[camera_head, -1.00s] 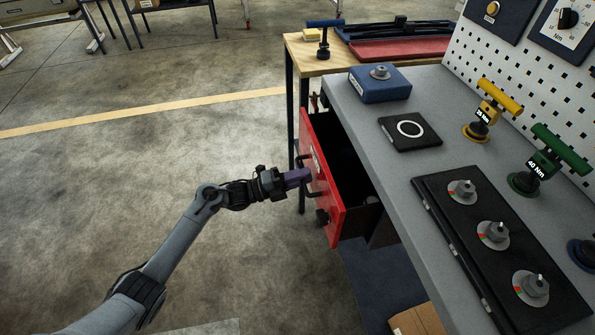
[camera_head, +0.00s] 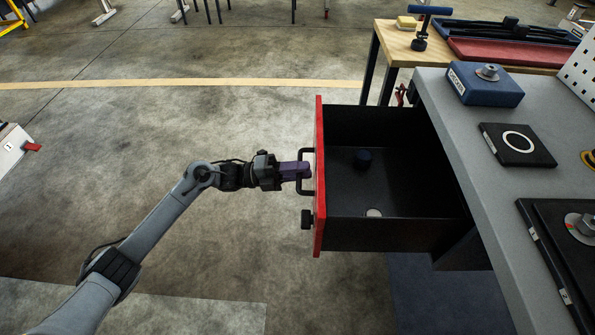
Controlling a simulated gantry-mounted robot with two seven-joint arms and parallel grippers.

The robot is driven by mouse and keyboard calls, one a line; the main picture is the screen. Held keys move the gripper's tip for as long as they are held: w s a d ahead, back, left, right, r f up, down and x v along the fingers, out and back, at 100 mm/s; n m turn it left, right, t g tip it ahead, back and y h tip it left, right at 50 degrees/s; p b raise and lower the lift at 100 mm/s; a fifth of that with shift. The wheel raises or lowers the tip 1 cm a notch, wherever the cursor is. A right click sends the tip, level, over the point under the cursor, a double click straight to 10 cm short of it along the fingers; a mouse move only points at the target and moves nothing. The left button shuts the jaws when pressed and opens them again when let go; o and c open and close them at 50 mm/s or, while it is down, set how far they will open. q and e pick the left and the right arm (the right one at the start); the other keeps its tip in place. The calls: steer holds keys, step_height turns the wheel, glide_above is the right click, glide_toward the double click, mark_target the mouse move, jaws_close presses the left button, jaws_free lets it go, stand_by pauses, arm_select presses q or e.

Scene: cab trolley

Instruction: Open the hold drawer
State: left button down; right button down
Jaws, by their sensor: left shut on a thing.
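The hold drawer (camera_head: 319,190) has a red front and a dark inside, and it stands well out from under the grey bench top (camera_head: 432,100). My right gripper is not in view.
On the bench are a blue block (camera_head: 485,86) with a metal fitting, a black plate (camera_head: 517,145) with a white ring, and a black panel (camera_head: 560,235). A wooden table (camera_head: 394,38) stands behind.

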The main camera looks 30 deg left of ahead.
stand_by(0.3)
arm_select(q)
steer(key=c, duration=1.2)
jaws_free()
steer(key=p+v, duration=0.2)
steer(key=v, duration=0.9)
